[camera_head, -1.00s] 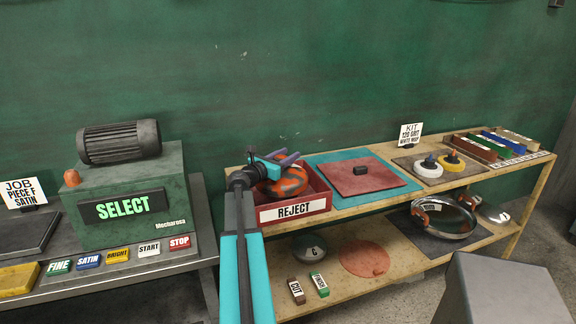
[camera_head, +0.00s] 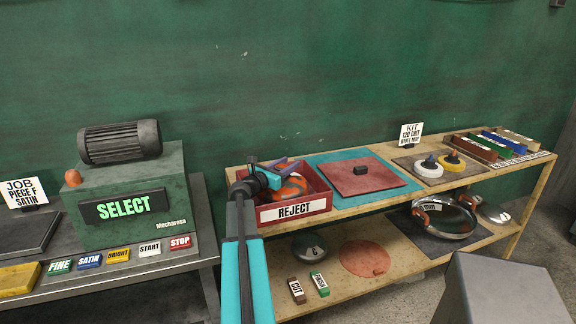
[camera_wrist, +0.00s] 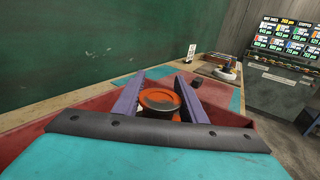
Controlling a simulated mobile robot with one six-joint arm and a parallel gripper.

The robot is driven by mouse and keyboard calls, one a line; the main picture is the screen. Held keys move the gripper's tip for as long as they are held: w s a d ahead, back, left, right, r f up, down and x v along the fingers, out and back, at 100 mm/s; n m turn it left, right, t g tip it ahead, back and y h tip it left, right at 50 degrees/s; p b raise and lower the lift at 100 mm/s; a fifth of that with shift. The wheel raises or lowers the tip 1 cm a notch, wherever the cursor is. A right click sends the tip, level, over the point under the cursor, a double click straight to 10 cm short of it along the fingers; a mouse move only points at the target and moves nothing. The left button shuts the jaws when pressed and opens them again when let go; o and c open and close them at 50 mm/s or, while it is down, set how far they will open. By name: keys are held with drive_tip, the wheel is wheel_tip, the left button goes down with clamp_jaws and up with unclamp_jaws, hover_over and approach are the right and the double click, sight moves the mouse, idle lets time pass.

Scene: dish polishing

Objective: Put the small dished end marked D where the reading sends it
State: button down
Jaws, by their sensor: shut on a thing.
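My gripper (camera_head: 279,165) is inside the red REJECT tray (camera_head: 318,203), with its purple fingers around a rounded orange piece with dark patches (camera_head: 293,188). In the wrist view my gripper (camera_wrist: 158,85) is shut on this orange piece (camera_wrist: 158,99), which shows a round rim between the fingers. No letter D is readable on it; its underside and contact with the tray floor are hidden. A small grey dished end (camera_head: 309,246) with a blurred mark lies on the lower shelf. The polisher's display (camera_head: 123,207) reads SELECT.
A red pad (camera_head: 368,181) with a black block lies on a teal mat right of the tray. A large shiny dish (camera_head: 446,222) with orange grips sits on the lower shelf. An orange disc (camera_head: 366,258) lies left of it. The tray walls stand close around my gripper.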

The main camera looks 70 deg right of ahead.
drive_tip(key=shift+f+b, duration=0.3)
drive_tip(key=shift+f, duration=0.15)
idle(0.3)
drive_tip(key=c, duration=1.1)
unclamp_jaws()
drive_tip(key=shift+f, duration=0.1)
drive_tip(key=shift+r+p, duration=0.3)
drive_tip(key=shift+r, duration=0.25)
drive_tip(key=shift+a+r, duration=0.1)
drive_tip(key=shift+a, duration=0.15)
drive_tip(key=b+v, duration=0.1)
drive_tip(key=v, duration=1)
drive_tip(key=shift+w+a+b, duration=0.1)
drive_tip(key=shift+a+b, duration=0.2)
drive_tip(key=shift+b, duration=0.1)
